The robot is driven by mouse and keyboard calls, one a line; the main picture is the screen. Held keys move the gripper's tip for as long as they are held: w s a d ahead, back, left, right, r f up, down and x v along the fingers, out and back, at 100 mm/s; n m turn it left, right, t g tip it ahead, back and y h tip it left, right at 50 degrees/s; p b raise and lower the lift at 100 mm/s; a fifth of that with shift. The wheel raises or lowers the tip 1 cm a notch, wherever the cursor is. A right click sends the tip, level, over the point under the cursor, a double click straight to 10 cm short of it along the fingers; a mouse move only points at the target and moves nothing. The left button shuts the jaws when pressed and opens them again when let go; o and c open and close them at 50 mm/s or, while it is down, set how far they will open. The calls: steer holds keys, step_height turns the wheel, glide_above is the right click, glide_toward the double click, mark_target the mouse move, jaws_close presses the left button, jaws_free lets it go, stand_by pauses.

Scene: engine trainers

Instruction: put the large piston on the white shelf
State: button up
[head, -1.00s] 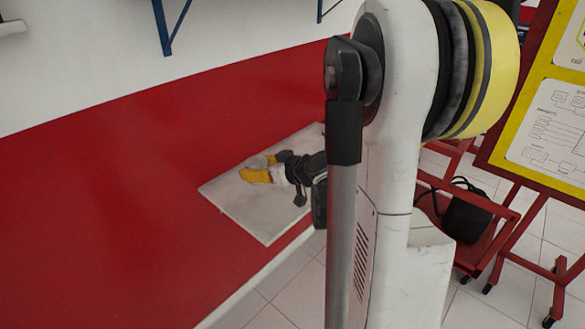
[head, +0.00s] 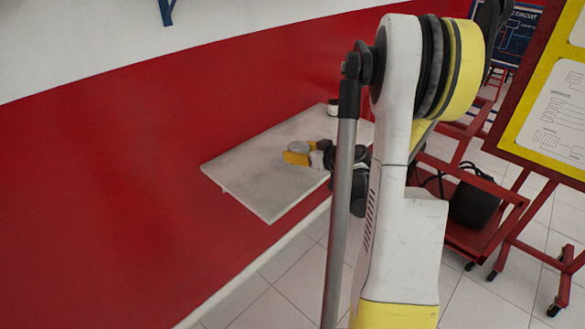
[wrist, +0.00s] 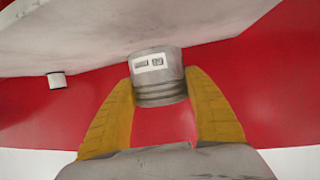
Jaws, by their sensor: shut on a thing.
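The large piston (wrist: 157,76) is a grey metal cylinder with ring grooves and a pale label-like patch on its side. My gripper (wrist: 160,105) has its yellow fingers shut on it, one on each side. In the head view the gripper (head: 297,157) is over the white shelf (head: 255,196), with the grey piston (head: 300,146) just showing at the fingers. In the wrist view the piston's far end overlaps the shelf (wrist: 110,30). I cannot tell whether it touches the shelf.
A smaller pale cylinder with a dark end (head: 333,107) stands at the shelf's far right; it also shows in the wrist view (wrist: 57,80). The shelf's left and front parts are bare. A red wall (head: 120,170) is behind it. A red cart (head: 480,215) and a yellow-framed board stand right.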

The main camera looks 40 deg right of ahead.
steer(key=shift+w+a+f, duration=0.6)
steer(key=shift+w+f, duration=0.05)
steer(key=shift+w, duration=0.2)
steer(key=shift+w+f+b, duration=0.1)
steer(key=shift+f+b, duration=0.1)
steer(key=shift+b, duration=0.15)
step_height(320, 180, down, 4)
steer(key=shift+r+b, duration=0.1)
steer(key=shift+b, duration=0.9)
steer(key=shift+r, duration=0.1)
steer(key=o, duration=1)
steer(key=shift+f, duration=0.2)
steer(key=o, duration=0.4)
steer(key=shift+r, duration=0.1)
